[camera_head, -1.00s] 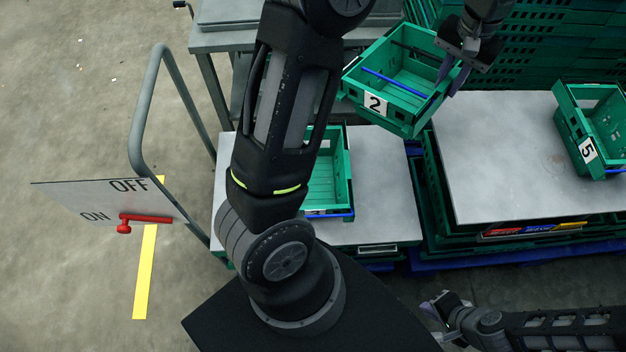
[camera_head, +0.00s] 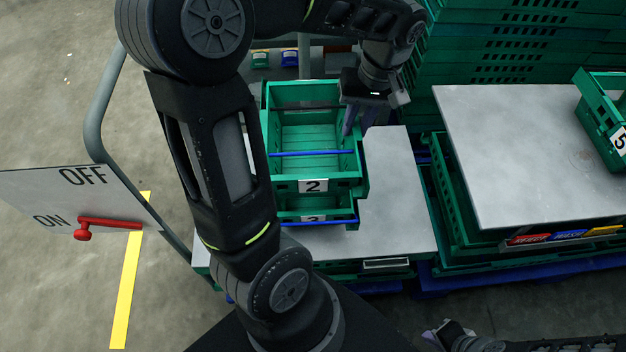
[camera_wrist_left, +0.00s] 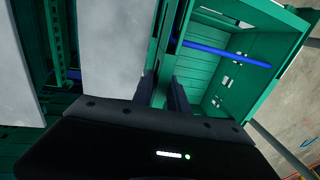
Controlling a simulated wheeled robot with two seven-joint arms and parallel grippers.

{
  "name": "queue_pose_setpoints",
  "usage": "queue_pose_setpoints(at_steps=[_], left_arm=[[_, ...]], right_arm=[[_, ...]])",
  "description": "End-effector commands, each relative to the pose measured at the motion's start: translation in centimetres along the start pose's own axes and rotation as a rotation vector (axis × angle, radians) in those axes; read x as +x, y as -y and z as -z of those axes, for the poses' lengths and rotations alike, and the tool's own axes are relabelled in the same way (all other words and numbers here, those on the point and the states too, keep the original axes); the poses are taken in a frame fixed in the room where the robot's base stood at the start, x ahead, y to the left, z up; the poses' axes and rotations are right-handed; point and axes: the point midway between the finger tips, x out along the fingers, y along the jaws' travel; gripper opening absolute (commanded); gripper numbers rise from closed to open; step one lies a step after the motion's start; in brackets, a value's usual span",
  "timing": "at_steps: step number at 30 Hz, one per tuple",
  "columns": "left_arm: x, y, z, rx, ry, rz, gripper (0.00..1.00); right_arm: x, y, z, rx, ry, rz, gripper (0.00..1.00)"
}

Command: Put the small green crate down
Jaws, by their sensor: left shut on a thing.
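The small green crate (camera_head: 312,162), with a "2" label and a blue bar, hangs upright from my left gripper (camera_head: 358,125). That gripper is shut on the crate's right wall. The crate is directly over another small green crate (camera_head: 318,219), which stands on the left grey table top (camera_head: 395,200) and is mostly hidden by it. I cannot tell whether the two crates touch. In the left wrist view the fingers (camera_wrist_left: 166,95) straddle the wall of the held crate (camera_wrist_left: 265,50). My right gripper (camera_head: 440,333) is at the bottom edge, partly cut off, away from the crates.
A crate labelled "5" (camera_head: 602,125) sits on the right grey table top (camera_head: 510,150). Tall stacks of green crates (camera_head: 520,45) stand behind. An ON/OFF panel (camera_head: 70,205) with a red lever is at left. The left table top is bare to the right of the crates.

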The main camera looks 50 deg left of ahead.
Motion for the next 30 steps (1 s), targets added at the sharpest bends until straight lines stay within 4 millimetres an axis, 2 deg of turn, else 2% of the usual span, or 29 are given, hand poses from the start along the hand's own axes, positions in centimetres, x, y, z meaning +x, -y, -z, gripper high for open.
queue_pose_setpoints(at_steps=[4, 12, 24, 30], left_arm=[[1.2, -0.2, 0.0, 0.001, 0.002, 0.002, 0.00], [5.6, -0.9, 0.0, 0.002, 0.002, 0.002, 0.00], [6.3, -1.1, 0.0, 0.002, 0.000, 0.001, 0.00], [8.8, -1.4, -0.1, 0.003, 0.002, 0.003, 0.00]], right_arm=[[0.2, -0.1, 0.0, 0.000, 0.000, 0.000, 0.00], [0.7, -0.3, 0.0, 0.000, 0.000, 0.000, 0.00], [0.7, -0.3, 0.0, 0.000, 0.000, 0.000, 0.00], [1.1, -0.4, 0.0, 0.000, 0.000, 0.000, 0.00]])
